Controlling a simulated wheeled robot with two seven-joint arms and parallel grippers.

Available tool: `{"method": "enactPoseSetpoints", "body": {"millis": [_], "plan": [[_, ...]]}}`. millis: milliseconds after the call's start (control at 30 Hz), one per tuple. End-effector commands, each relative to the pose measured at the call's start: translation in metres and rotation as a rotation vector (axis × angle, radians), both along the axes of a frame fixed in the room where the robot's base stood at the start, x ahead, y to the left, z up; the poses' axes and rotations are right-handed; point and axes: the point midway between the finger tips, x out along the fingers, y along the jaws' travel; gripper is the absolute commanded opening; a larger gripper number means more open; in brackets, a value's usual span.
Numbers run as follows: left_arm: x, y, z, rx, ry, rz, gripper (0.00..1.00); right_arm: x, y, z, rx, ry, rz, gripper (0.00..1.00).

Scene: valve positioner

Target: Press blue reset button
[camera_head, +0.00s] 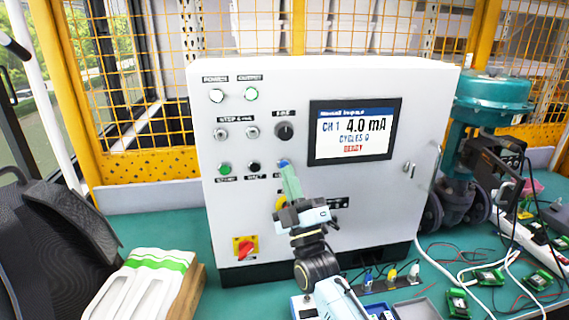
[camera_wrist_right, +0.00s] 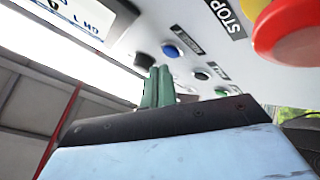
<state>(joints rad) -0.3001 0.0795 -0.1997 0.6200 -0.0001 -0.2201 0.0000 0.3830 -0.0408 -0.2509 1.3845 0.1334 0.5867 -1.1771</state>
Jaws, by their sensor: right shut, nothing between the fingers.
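The blue reset button (camera_head: 284,163) is on the front of the white control cabinet (camera_head: 350,85), right of a black button. It also shows in the right wrist view (camera_wrist_right: 173,50), just past the fingertips. My right gripper (camera_head: 287,169) is shut and empty, its green fingers pointing up at the panel just below the blue button. In the right wrist view its fingertips (camera_wrist_right: 160,71) lie close to the button, a little to its left. I cannot tell whether they touch it. The button's label is partly covered by the fingers in the head view. My left gripper is not in view.
A green button (camera_head: 225,169) and a black button (camera_head: 254,167) sit left of the blue one. A red stop button on yellow (camera_wrist_right: 305,30) is below, mostly hidden by my gripper in the head view. A red rotary switch (camera_head: 245,247) is lower left. The screen (camera_head: 353,131) reads 4.0 mA, READY.

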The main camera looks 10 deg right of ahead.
Motion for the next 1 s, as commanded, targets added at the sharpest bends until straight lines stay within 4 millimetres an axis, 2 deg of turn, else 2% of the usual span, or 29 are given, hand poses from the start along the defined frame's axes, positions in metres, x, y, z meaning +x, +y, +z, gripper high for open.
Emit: {"method": "enactPoseSetpoints", "body": {"millis": [233,700,1000], "plan": [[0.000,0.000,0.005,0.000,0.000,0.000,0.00,-0.005,0.000,0.000,0.000,0.002,0.001,0.00],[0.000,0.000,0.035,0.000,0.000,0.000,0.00,-0.048,0.000,0.001,0.001,0.000,0.001,0.00],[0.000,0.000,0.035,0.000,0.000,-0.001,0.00,-0.050,0.000,-0.001,0.000,0.000,0.000,0.00]]}}
